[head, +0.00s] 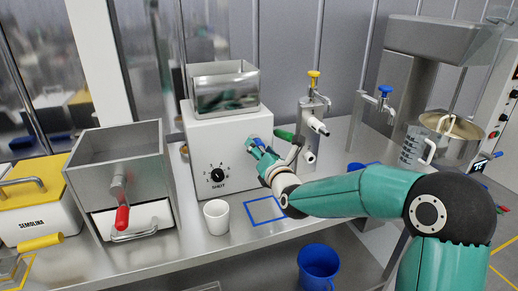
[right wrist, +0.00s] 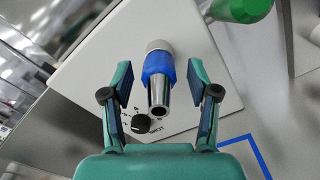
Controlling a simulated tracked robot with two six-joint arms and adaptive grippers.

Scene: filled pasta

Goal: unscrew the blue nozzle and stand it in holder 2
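The blue nozzle (right wrist: 158,66), a blue collar with a metal tube, sticks out from the front of the white machine (head: 217,180). In the head view the blue nozzle is mostly hidden by my right gripper (head: 263,152). In the right wrist view my right gripper (right wrist: 160,72) is open, with one finger on each side of the nozzle and a gap on both sides. The tube's open end points toward the wrist camera. My left gripper is not in view. I cannot make out holder 2.
A green handle (head: 284,134) is close beside the right gripper. A white cup (head: 216,217) and a blue square outline (head: 264,210) are on the counter below. A steel bin with a red handle (head: 122,217) stands left. A blue bucket (head: 318,265) is below the counter's front edge.

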